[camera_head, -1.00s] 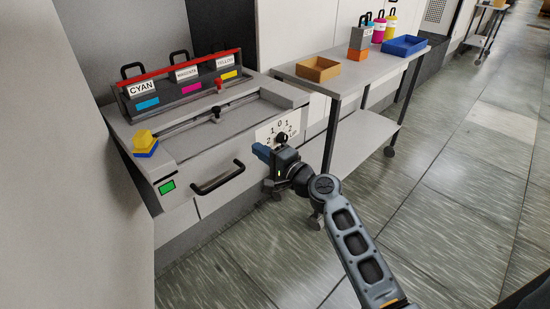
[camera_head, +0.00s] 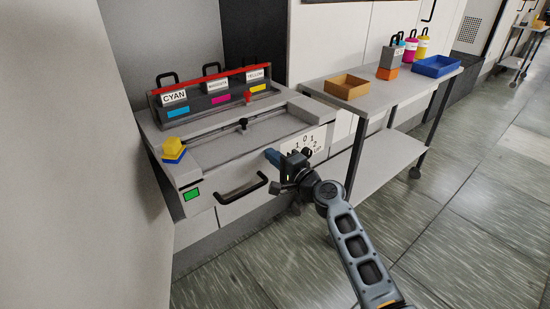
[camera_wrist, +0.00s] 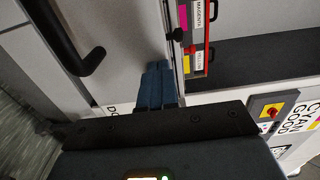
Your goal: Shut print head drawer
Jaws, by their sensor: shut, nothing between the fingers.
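The pale grey print head drawer (camera_head: 225,172) sits low in the front of the printer, with a black bar handle (camera_head: 241,189) on its face. I cannot tell how far out it stands. In the wrist view the handle (camera_wrist: 78,45) is at upper left, left of my fingers. My gripper (camera_head: 272,156) has blue fingers, shut and empty, just above and right of the handle's right end. They also show in the wrist view (camera_wrist: 158,84), close to the pale front. I cannot tell if they touch it. My gripper hides part of the numbered dial plate (camera_head: 316,140).
A rack of cyan, magenta and yellow cartridges (camera_head: 215,92) stands on the printer. A yellow-and-blue block (camera_head: 173,148) is at its left front corner. A cart (camera_head: 385,97) with a tan tray (camera_head: 347,86) and a blue tray (camera_head: 437,66) stands right.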

